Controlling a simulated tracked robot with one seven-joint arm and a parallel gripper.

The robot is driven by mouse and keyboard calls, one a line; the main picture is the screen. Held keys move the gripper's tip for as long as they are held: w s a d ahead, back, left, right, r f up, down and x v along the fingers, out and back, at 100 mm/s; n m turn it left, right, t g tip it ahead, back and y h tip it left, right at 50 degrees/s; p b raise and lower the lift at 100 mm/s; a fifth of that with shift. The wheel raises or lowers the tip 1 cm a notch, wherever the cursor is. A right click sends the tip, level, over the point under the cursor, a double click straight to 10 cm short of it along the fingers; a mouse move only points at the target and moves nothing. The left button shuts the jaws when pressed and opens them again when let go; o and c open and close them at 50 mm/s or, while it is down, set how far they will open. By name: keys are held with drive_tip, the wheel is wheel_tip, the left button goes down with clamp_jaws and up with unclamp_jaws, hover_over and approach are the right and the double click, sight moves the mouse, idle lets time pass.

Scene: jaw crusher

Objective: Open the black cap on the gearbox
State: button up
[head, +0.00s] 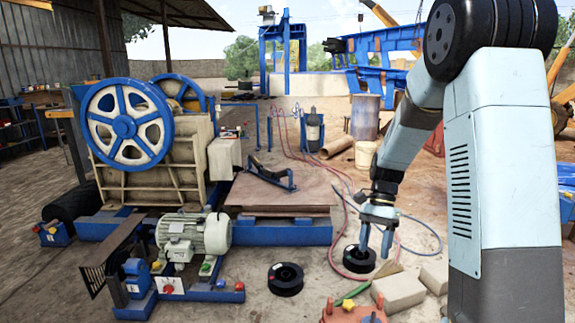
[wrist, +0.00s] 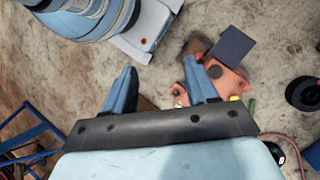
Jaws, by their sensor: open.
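The gearbox is the orange-red housing (head: 350,313) at the bottom edge of the head view, partly cut off. In the wrist view the orange housing (wrist: 233,82) lies right of centre, partly behind my right finger. A small dark round part (wrist: 214,71), which looks like the black cap, sits on it beside that fingertip. I cannot tell whether they touch. My gripper (head: 376,243) points down, open and empty, above and beyond the gearbox in the head view. Its two fingers (wrist: 160,68) stand wide apart in the wrist view, with bare ground between them.
Black rings (head: 285,279) lie on the ground left of and behind the gearbox. Pale blocks (head: 399,291) lie to its right. A motor (head: 194,235) on a blue frame stands left, before the crusher (head: 150,130). Red and blue hoses (head: 345,190) cross the ground.

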drive_tip(key=s+r+n+t+h, duration=0.2)
drive_tip(key=s+r+n+t, duration=0.8)
drive_tip(key=s+r, duration=1)
drive_tip(key=shift+s+d+r+t, duration=0.15)
drive_tip(key=shift+s+r+t, duration=0.2)
drive_tip(key=shift+s, duration=0.2)
